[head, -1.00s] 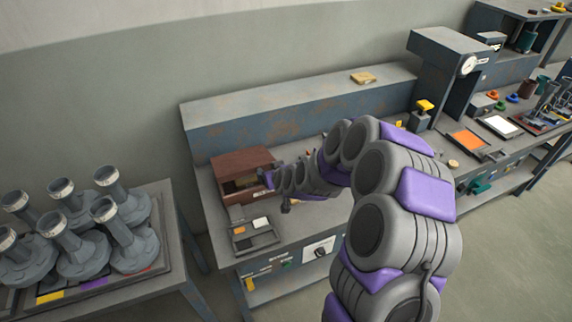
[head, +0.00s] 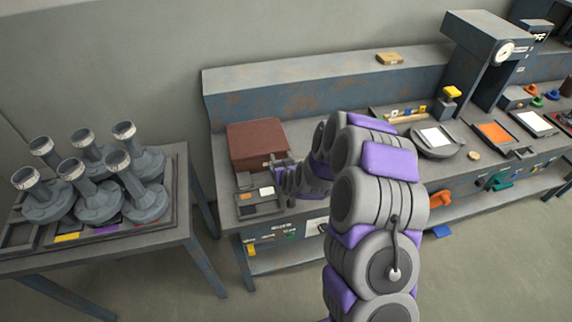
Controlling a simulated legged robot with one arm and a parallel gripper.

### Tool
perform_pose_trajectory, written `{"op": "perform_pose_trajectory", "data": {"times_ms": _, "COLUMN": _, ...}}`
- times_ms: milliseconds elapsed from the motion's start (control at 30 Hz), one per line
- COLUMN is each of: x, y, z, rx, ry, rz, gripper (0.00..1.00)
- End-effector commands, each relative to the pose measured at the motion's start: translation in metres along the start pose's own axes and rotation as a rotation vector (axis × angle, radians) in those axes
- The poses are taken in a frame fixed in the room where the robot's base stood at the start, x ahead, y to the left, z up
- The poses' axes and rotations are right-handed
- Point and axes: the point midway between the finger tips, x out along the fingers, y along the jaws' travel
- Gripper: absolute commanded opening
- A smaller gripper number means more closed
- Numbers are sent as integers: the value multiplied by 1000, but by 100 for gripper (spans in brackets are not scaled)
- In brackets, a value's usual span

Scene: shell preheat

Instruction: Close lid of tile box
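The brown tile box (head: 256,141) stands on the left part of the grey workbench, behind a small tray. Its flat brown lid appears to lie down over the box, with no open gap visible from here. My gripper (head: 272,164) is at the front right corner of the box, low beside its front face. It is small and partly hidden by my own arm, so I cannot tell whether its fingers are open or whether it touches the box. Part of the box's front is hidden behind it.
A small tray (head: 256,209) with an orange and a white tile lies in front of the box. Several grey flanged pieces (head: 137,196) stand on the left table. A raised ledge (head: 330,92) runs behind the box. A press (head: 483,62) stands to the right.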

Motion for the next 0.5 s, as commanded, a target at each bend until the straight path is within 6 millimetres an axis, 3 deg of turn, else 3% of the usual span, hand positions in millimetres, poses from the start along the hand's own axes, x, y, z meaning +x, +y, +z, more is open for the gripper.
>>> {"op": "perform_pose_trajectory", "data": {"times_ms": 33, "x": 2, "y": -1, "z": 14, "rx": 4, "ry": -28, "rz": -2, "gripper": 24}}
{"op": "perform_pose_trajectory", "data": {"times_ms": 67, "x": 2, "y": -1, "z": 14, "rx": 4, "ry": -28, "rz": -2, "gripper": 24}}
{"op": "perform_pose_trajectory", "data": {"times_ms": 100, "x": 1, "y": -1, "z": 14, "rx": 4, "ry": -27, "rz": -2, "gripper": 0}}
{"op": "perform_pose_trajectory", "data": {"times_ms": 133, "x": 0, "y": -1, "z": 13, "rx": 3, "ry": -25, "rz": -2, "gripper": 0}}
{"op": "perform_pose_trajectory", "data": {"times_ms": 500, "x": -4, "y": -1, "z": 5, "rx": 1, "ry": -6, "rz": -1, "gripper": 33}}
